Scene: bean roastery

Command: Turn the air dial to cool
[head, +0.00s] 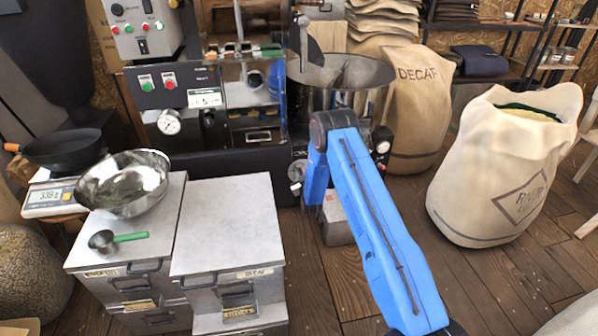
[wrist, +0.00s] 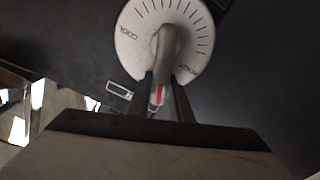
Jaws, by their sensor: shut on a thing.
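The air dial's pale round plate (wrist: 128,52) fills the top middle of the wrist view. It has black tick marks, a word that looks like COOL at its left and one that looks like ROAST at its lower right. A grey bar knob (wrist: 168,45) stands out from its middle, with a red mark at its lower end. My gripper (wrist: 164,92) is shut on the knob, one dark finger on each side of it. The red mark shows between the fingers. In the head view my blue arm reaches down by the roaster, and the gripper's fingertips are hidden there.
The roaster (head: 245,80) stands behind my arm. Steel bins (head: 228,215) stand at the left, one with a metal bowl (head: 125,180) and a green-handled scoop (head: 118,239) on it. Sacks (head: 490,185) stand at the right. Wooden floor (head: 375,250) lies open between.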

